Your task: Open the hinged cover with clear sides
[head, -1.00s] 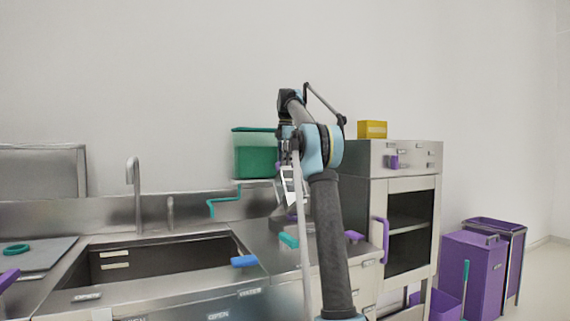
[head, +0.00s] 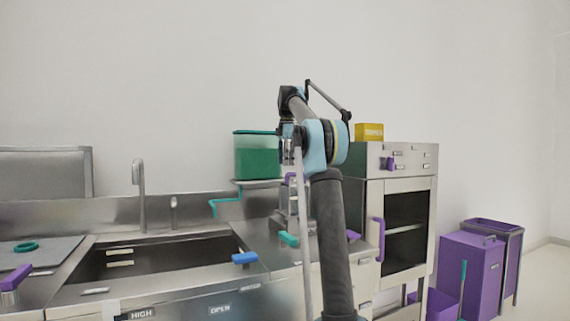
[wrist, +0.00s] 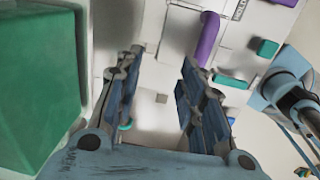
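A box with see-through green-tinted sides and a dark green top (head: 256,156) stands on a small shelf at the back wall, its top lying flat. In the wrist view a large green block-like side, likely the same box (wrist: 38,80), fills the left edge. A metal appliance with a purple handle (head: 290,177) stands on the counter right of it, mostly hidden by my arm. A curved purple handle (wrist: 206,40) shows beyond my fingers in the wrist view. My gripper (wrist: 162,60) is open, nothing between its fingers. I cannot tell any hinge.
A sink with a tap (head: 139,175) is left of the appliance. A steel cabinet with a purple door handle (head: 377,238) stands right, with a yellow box (head: 369,132) on top. Purple bins (head: 470,262) stand on the floor at far right.

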